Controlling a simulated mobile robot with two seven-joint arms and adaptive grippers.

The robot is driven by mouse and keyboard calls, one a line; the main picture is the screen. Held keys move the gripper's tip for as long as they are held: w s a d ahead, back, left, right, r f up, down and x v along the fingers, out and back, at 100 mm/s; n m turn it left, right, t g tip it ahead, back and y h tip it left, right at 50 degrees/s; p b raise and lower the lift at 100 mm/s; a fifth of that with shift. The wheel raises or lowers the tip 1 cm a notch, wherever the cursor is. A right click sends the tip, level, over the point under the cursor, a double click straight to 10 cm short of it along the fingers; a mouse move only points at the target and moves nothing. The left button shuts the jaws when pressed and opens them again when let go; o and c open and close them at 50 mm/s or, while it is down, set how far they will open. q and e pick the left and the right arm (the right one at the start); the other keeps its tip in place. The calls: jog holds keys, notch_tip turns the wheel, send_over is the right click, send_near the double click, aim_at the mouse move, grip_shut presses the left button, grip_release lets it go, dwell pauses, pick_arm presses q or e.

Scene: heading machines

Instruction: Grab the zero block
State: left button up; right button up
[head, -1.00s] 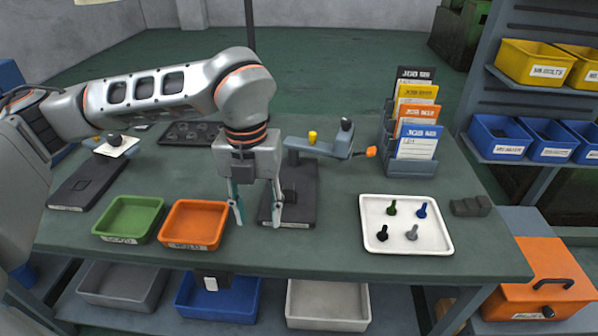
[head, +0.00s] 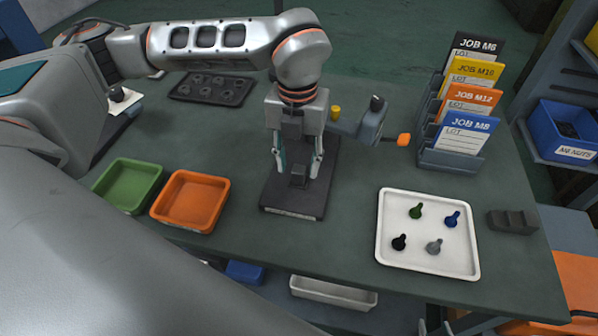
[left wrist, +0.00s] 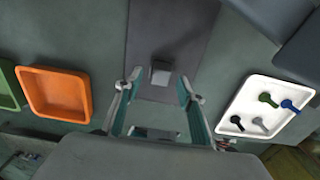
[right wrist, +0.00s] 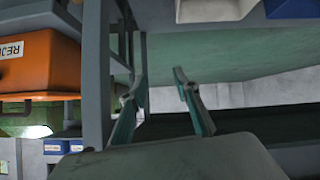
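A small dark grey block (head: 298,180), which I take to be the zero block, sits on the flat dark base (head: 292,210) of the gauge stand. It also shows in the left wrist view (left wrist: 161,73). My left gripper (head: 298,172) is open and points down over the base, with a finger on each side of the block in the head view. In the left wrist view my gripper (left wrist: 159,80) shows gaps between the block and both fingers. My right gripper (right wrist: 158,72) is open and empty, low beside the table; it is not in the head view.
The stand's arm with an orange tip (head: 404,140) reaches right. Green (head: 128,186) and orange (head: 190,201) trays lie left. A white tray (head: 428,264) with several bolts, a dark notched block (head: 512,222) and a card rack (head: 450,160) are right. A dark holed tray (head: 212,89) lies behind.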

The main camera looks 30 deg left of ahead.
pick_arm(q)
jog(key=shift+w+f, duration=0.1)
jog(key=shift+f, duration=1.35)
grip_shut()
jog(key=shift+r, duration=0.1)
